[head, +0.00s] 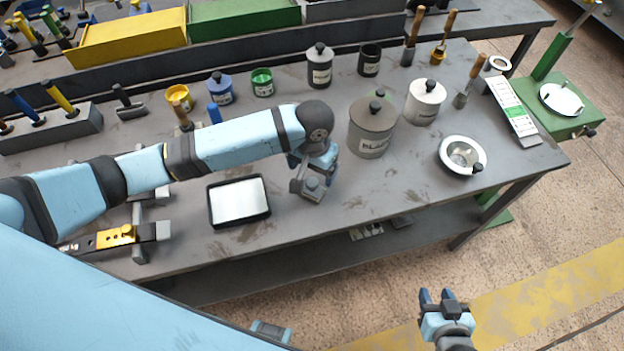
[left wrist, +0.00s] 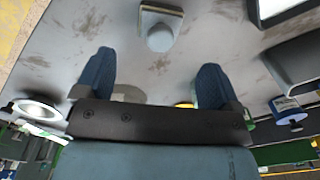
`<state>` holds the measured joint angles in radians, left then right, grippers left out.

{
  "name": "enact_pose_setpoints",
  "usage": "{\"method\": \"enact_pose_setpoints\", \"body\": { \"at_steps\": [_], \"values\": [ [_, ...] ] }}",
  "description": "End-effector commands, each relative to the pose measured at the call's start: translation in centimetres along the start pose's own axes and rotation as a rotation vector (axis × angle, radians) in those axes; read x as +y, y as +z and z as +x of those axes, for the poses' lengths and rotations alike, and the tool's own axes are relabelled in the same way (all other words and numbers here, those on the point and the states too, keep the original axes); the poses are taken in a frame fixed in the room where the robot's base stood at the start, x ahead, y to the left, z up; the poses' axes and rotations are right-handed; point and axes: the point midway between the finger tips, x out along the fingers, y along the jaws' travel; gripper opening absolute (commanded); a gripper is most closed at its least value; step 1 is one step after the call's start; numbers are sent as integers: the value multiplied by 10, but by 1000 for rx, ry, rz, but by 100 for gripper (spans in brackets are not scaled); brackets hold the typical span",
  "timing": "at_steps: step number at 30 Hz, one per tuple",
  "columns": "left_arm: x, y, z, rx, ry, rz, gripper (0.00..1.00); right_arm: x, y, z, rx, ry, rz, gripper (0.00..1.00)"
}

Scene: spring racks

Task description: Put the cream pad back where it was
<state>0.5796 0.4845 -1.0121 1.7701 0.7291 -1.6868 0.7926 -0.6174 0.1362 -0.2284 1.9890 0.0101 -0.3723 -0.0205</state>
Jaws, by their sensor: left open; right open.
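A pale grey block with a round knob (head: 308,190) sits on the workbench right of the tray; it may be the cream pad, but its colour looks greyish. It also shows in the left wrist view (left wrist: 160,32), beyond my fingertips. My left gripper (head: 314,163) is open and empty, close beside the block and apart from it; the arm partly hides it. The left wrist view shows its two blue fingers spread (left wrist: 155,80). A black tray with a whitish flat surface (head: 238,200) lies left of the block. My right gripper (head: 438,297) is open and empty over the floor.
A large grey lidded canister (head: 372,128) stands right of my left gripper. A white canister (head: 425,103) and a white bowl (head: 462,156) are further right. Cups and jars line the back. A dark knobbed block (head: 128,104) is at left. The front bench between block and bowl is clear.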

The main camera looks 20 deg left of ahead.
Motion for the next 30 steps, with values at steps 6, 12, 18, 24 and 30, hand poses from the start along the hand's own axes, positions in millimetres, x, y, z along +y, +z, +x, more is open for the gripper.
{"method": "enact_pose_setpoints", "body": {
  "at_steps": [6, 12, 18, 24, 30],
  "values": [
    [0, 0, -30, 1, 1, 1, 89, 0, -1, 0, 3, -1, 0, 43],
    [0, 0, -36, -1, 0, 0, 89, -1, -1, 0, 3, -2, 0, 43],
    [0, 0, -36, -1, 0, 0, 89, -1, -1, 0, 3, -2, 0, 43],
    [0, 0, -36, -1, 0, 0, 89, -1, 0, 0, 2, -2, 0, 43],
    [0, 0, -35, -2, 0, 0, 89, 0, -1, 2, 4, -1, -1, 43]
  ]
}}
